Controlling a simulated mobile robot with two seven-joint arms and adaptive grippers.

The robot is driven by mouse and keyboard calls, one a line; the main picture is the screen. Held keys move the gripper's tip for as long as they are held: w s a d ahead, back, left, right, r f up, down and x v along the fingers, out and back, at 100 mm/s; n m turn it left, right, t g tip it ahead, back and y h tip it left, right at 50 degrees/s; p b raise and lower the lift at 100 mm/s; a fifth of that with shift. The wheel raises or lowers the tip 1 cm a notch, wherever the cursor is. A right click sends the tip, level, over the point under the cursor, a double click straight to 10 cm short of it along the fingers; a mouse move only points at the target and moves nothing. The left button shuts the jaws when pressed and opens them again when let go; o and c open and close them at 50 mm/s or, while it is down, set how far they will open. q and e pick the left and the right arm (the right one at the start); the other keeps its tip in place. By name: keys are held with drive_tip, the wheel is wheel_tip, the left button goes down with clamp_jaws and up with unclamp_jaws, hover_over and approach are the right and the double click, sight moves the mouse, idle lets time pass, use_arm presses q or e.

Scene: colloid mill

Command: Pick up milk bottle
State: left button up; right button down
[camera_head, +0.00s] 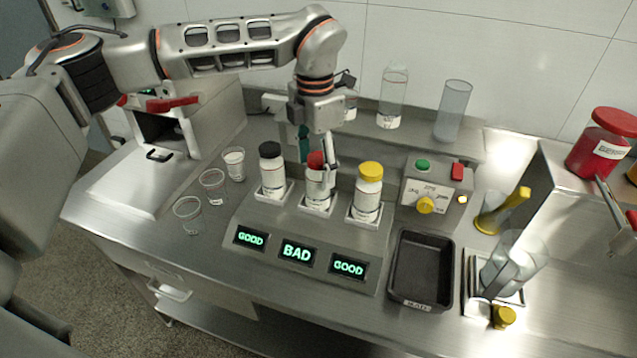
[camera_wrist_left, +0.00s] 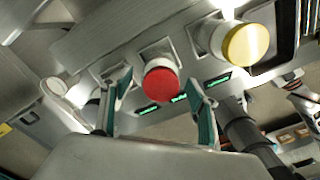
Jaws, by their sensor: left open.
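Three white bottles stand upright in square holders on a sloped metal stand. They are the black-capped bottle (camera_head: 272,172), the red-capped bottle (camera_head: 318,190) in the middle, and the yellow-capped bottle (camera_head: 367,195). My left gripper (camera_head: 317,157) points down over the red-capped bottle, open, its fingers on either side of the red cap. In the left wrist view, the red cap (camera_wrist_left: 162,84) shows between the open fingers of my left gripper (camera_wrist_left: 160,103); the yellow cap (camera_wrist_left: 246,45) is to the right. I cannot tell whether the fingers touch the bottle. My right gripper is not in view.
Displays below the bottles read GOOD (camera_head: 251,237), BAD (camera_head: 297,253) and GOOD (camera_head: 348,266). Several clear cups (camera_head: 212,185) stand left. A control box (camera_head: 436,185), a black tray (camera_head: 421,270) and a clear jug (camera_head: 514,262) are to the right. Tall clear vessels (camera_head: 453,110) stand behind.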

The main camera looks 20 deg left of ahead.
use_arm(q)
drive_tip(key=shift+w+d+f, duration=0.1)
drive_tip(key=shift+w+f, duration=0.05)
drive_tip(key=shift+f, duration=0.95)
drive_tip(key=shift+w+d+f, duration=0.1)
drive_tip(key=shift+f, duration=0.95)
drive_tip(key=shift+c, duration=0.4)
drive_tip(key=c, duration=1.3)
drive_tip(key=shift+r, duration=0.1)
wheel_tip(320, 180, up, 20)
drive_tip(key=shift+f, duration=0.1)
